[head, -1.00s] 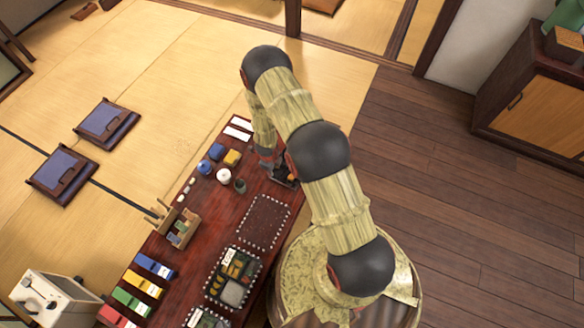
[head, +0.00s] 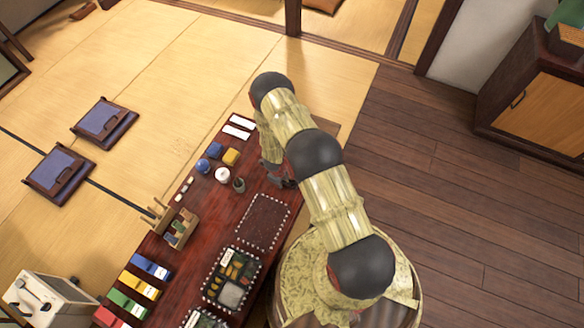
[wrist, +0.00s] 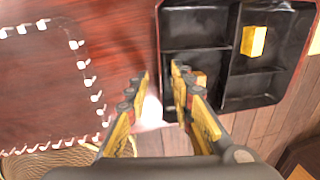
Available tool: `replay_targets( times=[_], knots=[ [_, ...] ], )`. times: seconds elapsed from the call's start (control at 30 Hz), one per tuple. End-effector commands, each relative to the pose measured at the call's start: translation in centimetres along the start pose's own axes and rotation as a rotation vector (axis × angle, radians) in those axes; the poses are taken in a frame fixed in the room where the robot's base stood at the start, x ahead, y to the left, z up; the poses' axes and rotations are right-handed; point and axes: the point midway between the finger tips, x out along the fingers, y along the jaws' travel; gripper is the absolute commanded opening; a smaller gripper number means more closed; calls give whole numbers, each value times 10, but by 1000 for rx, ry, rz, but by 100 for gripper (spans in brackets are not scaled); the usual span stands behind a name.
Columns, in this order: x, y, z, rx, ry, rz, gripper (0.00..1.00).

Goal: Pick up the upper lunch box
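A black lunch box (wrist: 197,28) with several compartments is at the upper right of the wrist view. A yellow block (wrist: 253,41) lies in its right compartment, and a smaller orange-yellow piece shows beside my right finger. My gripper (wrist: 160,80) is open, its two fingers apart on either side of the box's left wall. The left finger is over the bare table, and the right finger is over the lower left compartment. I cannot tell whether they touch the box. In the head view my gripper (head: 279,180) is at the table's right edge, and my arm hides this box.
An empty dotted outline (head: 264,221) lies on the red table (head: 205,245). A filled lunch box (head: 232,293) is nearer, with another at the bottom edge. Small jars (head: 222,174), a wooden caddy (head: 178,232) and coloured packets (head: 139,284) stand along the left side.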

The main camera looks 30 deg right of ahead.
Motion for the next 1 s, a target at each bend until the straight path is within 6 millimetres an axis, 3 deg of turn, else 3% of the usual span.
replay_targets(
  times=[1.0],
  knots=[
    [5, 1, 0, 0, -1, 0, 24]
  ],
)
